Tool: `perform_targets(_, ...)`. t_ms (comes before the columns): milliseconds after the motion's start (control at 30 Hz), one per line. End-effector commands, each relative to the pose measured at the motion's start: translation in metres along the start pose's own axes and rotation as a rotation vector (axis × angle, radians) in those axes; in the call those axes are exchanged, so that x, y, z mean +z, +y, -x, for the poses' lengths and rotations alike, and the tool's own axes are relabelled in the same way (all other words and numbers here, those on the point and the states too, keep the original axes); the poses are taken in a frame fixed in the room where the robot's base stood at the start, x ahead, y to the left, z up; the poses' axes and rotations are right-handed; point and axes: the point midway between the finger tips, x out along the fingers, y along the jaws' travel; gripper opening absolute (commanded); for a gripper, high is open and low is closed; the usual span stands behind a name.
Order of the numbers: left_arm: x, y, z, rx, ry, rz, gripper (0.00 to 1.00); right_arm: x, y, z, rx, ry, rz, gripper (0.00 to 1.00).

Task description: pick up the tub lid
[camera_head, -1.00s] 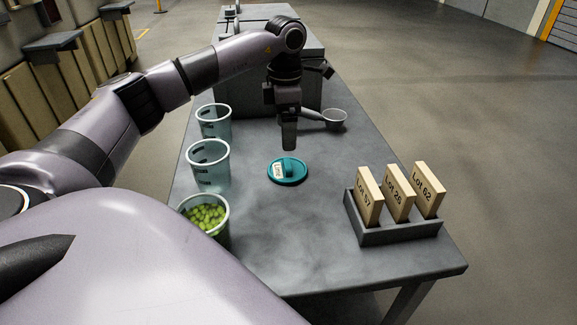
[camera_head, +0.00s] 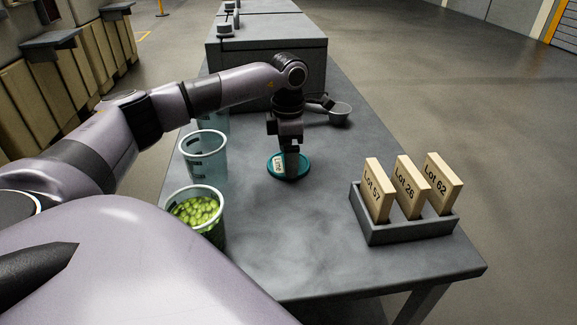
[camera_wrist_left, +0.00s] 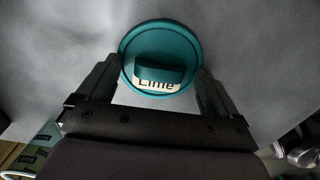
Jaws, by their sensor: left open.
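The tub lid (camera_head: 277,168) is a round teal disc with a raised grip and a white label. It lies flat on the grey table (camera_head: 300,235). In the left wrist view the lid (camera_wrist_left: 160,45) shows the label "Lime", with its grip between my two fingers. My left gripper (camera_head: 290,165) points down just over the lid and hides part of it in the head view. In the left wrist view the left gripper (camera_wrist_left: 158,88) is open, with a finger on each side of the lid's grip and nothing held. My right gripper is not seen.
A clear tub of green candies (camera_head: 200,212) stands at the table's left edge, with another clear tub (camera_head: 205,165) behind it. A rack (camera_head: 405,230) of lot blocks stands at the right. A scoop (camera_head: 340,113) lies behind the gripper. A grey box (camera_head: 265,60) stands at the back.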

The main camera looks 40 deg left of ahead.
Motion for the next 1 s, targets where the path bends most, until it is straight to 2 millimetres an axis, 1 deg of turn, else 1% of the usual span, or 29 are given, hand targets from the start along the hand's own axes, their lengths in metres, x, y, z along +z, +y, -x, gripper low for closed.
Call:
perform_targets(133, 0.0, 0.0, 0.001, 0.0, -0.001, 0.0, 0.94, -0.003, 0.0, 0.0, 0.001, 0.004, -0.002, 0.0)
perform_targets(167, 0.0, 0.0, 0.001, 0.0, -0.001, -0.001, 0.84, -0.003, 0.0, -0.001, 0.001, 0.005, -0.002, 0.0)
perform_targets(200, 0.0, 0.0, 0.001, 0.0, -0.001, -0.001, 0.71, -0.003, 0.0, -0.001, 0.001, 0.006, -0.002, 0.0)
perform_targets(267, 0.001, 0.0, 0.001, 0.0, -0.001, -0.001, 0.51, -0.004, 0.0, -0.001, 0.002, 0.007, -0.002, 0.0)
perform_targets(300, 0.001, 0.0, 0.001, 0.0, -0.001, -0.001, 0.38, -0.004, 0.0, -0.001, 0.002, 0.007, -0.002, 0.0)
perform_targets(333, 0.001, 0.0, 0.001, 0.0, -0.001, -0.001, 0.34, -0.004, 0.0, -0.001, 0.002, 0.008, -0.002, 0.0)
perform_targets(600, 0.001, 0.0, 0.002, 0.0, -0.002, -0.001, 0.34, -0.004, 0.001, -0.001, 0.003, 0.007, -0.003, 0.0)
perform_targets(733, 0.001, 0.0, 0.008, 0.001, -0.004, -0.001, 0.34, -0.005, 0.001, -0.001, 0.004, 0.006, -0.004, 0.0)
perform_targets(867, 0.001, 0.0, 0.022, 0.002, -0.005, -0.001, 0.34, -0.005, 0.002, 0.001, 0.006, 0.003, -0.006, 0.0)
perform_targets(1000, 0.002, 0.001, 0.05, 0.003, -0.007, -0.001, 0.34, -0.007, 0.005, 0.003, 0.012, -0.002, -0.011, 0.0)
